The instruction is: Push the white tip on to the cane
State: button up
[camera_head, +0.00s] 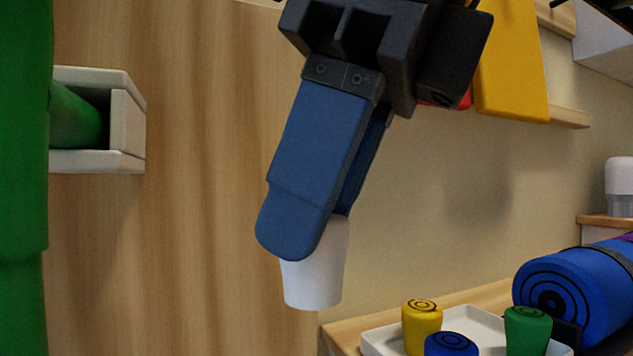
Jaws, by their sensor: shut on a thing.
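My gripper (316,228) has blue fingers that point down and are shut on the white tip (314,278), a short white cup shape. Its upper part is hidden behind the near finger. It hangs in the air in front of a wooden panel, with nothing touching its lower end. No part is plainly the cane. A green rounded piece (76,118) sits in a pale bracket (98,160) at the left, beside a thick green upright (24,170); I cannot tell whether either is the cane. The gripper is right of both, apart from them.
At the lower right a white tray (380,344) holds yellow (421,328), blue (450,345) and green (527,332) tips. A rolled blue mat (590,290) lies behind it. A yellow panel (512,60) is at the upper right. The space between bracket and gripper looks clear.

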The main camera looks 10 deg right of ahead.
aim_at(332, 279)
jog(key=shift+f+b, duration=0.95)
jog(key=shift+f, duration=1.1)
jog(key=shift+f+b, duration=0.9)
jog(key=shift+b, duration=0.1)
jog(key=shift+f+b, duration=0.2)
jog(key=shift+b, duration=0.7)
jog(key=shift+f+b, duration=1.65)
jog(key=shift+f, duration=0.1)
dwell(0.3)
jog(key=o, duration=1.2)
jog(key=shift+o, duration=0.5)
jog(key=o, duration=0.4)
jog(key=shift+r, duration=0.2)
